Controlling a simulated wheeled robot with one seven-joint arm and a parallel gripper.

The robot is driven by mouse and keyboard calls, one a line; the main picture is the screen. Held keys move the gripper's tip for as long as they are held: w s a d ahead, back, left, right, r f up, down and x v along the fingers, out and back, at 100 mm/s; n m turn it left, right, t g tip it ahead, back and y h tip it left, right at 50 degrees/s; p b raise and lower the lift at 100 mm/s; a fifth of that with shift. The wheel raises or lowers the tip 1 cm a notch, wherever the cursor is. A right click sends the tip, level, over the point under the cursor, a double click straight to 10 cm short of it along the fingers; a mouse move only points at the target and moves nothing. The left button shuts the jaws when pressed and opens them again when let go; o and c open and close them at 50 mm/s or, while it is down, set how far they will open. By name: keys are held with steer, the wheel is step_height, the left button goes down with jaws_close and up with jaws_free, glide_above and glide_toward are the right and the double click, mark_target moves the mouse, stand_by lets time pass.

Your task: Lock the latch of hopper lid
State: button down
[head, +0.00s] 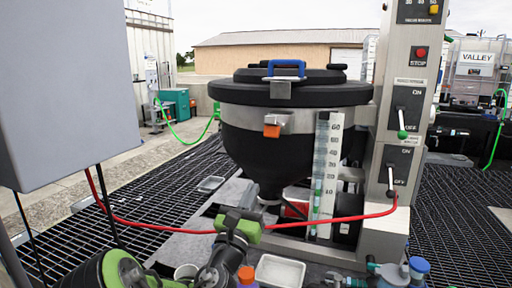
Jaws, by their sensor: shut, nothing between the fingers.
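The hopper (262,155) is a black, funnel-shaped vessel with a steel band, standing in the middle. Its black lid (325,92) sits down on the rim, with a blue handle (287,66) on top. A grey plate (280,90) is on the lid's front edge. Below it, on the band, is the latch with an orange tab (271,131); I cannot tell how it engages the plate. My gripper (241,219), green and dark, is low in front of the hopper, well below the latch and apart from it. It appears shut and empty; its fingertips are hard to make out.
A red hose (170,230) crosses in front of the hopper. A steel column (396,140) with switches stands at right, beside a level scale (325,165). A grey box (65,90) fills the upper left. A white tray (280,271) and bottles lie at the bottom.

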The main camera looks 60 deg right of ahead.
steer(key=shift+d, duration=0.1)
steer(key=p, duration=0.4)
glide_toward(269, 133)
steer(key=d+f, duration=0.2)
steer(key=d, duration=0.3)
steer(key=r+p, duration=0.1)
steer(key=w+d+r, duration=0.1)
steer(key=r, duration=0.1)
steer(key=shift+d+p, duration=0.1)
steer(key=shift+p, duration=0.3)
steer(key=shift+r+p, duration=0.3)
steer(key=shift+p, duration=0.9)
steer(key=shift+a+r+p, duration=0.25)
steer(key=shift+r+p, duration=0.25)
steer(key=shift+p, duration=1.1)
steer(key=shift+r+y+p, duration=0.2)
steer(key=shift+y+p, duration=0.2)
steer(key=shift+p, duration=0.25)
